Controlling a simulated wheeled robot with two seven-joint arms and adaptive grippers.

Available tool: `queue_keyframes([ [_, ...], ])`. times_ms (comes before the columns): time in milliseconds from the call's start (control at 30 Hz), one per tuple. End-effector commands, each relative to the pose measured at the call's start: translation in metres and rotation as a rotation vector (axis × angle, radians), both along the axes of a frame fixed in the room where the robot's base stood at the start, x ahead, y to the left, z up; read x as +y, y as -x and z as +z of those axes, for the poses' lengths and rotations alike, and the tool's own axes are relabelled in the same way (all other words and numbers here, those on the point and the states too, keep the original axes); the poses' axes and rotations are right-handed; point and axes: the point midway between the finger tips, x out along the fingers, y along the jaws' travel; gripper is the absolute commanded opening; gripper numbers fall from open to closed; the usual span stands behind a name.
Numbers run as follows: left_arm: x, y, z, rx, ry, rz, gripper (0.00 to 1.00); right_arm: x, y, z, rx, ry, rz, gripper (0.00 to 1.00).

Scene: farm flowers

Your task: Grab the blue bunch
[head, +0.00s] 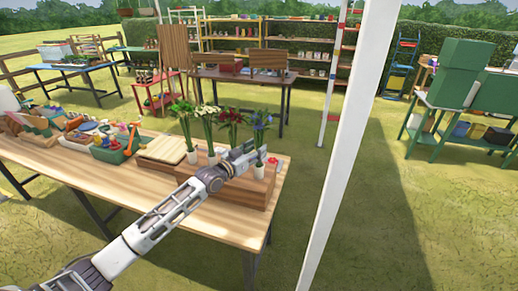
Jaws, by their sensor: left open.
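The blue bunch (262,123) stands upright at the right end of a row of flower bunches, its stems in a pale wrap, on a wooden block at the table's right end. My left gripper (250,154) is open and reaches in from the left at the height of the blue bunch's stems. Its fingers overlap the stems in the picture; I cannot tell whether they touch or surround them. A red bunch (234,118) stands just left of the blue one, partly hidden low down by my gripper. My right gripper is not in view.
White flowers (208,114) and a green bunch (183,111) stand further left in the row. A white post (345,150) rises right of the table.

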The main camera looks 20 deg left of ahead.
Motion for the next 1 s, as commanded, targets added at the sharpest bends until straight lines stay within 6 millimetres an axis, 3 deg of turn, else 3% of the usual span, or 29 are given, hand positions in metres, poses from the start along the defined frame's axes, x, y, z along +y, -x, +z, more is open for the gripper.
queue_keyframes([
  [100, -0.003, -0.009, 0.001, -0.001, 0.000, 0.001, 0.46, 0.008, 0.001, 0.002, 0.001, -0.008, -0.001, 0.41],
  [300, -0.008, -0.018, 0.000, 0.000, 0.000, 0.000, 0.46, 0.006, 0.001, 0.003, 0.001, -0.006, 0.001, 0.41],
  [867, -0.009, -0.020, 0.000, 0.000, 0.000, 0.000, 0.46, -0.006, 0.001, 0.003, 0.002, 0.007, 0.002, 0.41],
  [1000, -0.009, -0.020, 0.000, 0.000, 0.000, 0.000, 0.28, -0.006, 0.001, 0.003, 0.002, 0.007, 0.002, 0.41],
])
